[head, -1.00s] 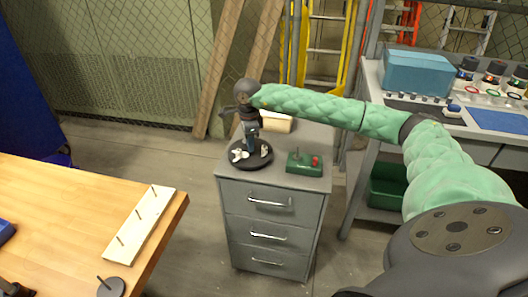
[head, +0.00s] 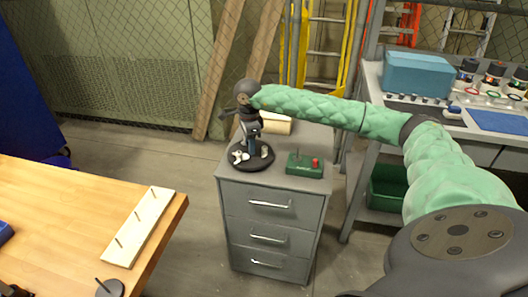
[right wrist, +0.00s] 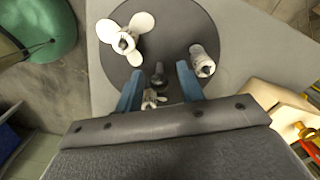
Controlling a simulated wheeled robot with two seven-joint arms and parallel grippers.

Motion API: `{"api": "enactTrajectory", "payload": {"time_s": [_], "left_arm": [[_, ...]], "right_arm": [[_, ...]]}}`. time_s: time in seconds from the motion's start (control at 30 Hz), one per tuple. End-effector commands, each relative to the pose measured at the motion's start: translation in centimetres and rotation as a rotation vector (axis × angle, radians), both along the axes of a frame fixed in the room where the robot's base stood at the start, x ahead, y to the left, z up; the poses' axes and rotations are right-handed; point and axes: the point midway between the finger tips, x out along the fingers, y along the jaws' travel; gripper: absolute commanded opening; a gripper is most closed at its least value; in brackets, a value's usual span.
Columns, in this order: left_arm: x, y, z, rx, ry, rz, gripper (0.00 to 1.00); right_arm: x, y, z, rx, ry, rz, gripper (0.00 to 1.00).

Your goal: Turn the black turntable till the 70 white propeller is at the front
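The round black turntable (head: 262,166) sits on top of the grey drawer cabinet. In the right wrist view the turntable (right wrist: 172,45) carries a white three-bladed propeller (right wrist: 125,41) at upper left, a white part (right wrist: 203,62) at right and a smaller white part (right wrist: 152,99) low between the fingers, partly hidden. No size markings are readable. My right gripper (right wrist: 159,86) points down over the turntable, its blue fingers apart on either side of a dark central knob (right wrist: 158,73). Contact cannot be told. A dark part at the head view's bottom left corner may be my left gripper (head: 16,291).
A wooden block (head: 278,125) lies behind. A wooden table with a pegged board (head: 139,228) is at left, a workbench with a blue bin (head: 417,74) at right.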

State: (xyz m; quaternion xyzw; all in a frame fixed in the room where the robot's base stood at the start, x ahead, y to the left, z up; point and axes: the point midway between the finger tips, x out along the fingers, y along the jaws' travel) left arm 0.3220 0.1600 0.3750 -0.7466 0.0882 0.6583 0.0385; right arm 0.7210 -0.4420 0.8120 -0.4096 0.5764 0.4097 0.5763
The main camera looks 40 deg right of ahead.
Motion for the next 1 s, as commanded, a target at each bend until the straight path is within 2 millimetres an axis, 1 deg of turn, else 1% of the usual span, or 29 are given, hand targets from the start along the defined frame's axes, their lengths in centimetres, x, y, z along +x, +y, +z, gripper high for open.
{"api": "enactTrajectory", "payload": {"time_s": [1.0], "left_arm": [[0.0,0.0,2.6,0.0,0.0,0.0,0.38]], "right_arm": [[0.0,0.0,6.5,0.0,0.0,0.0,0.38]]}}
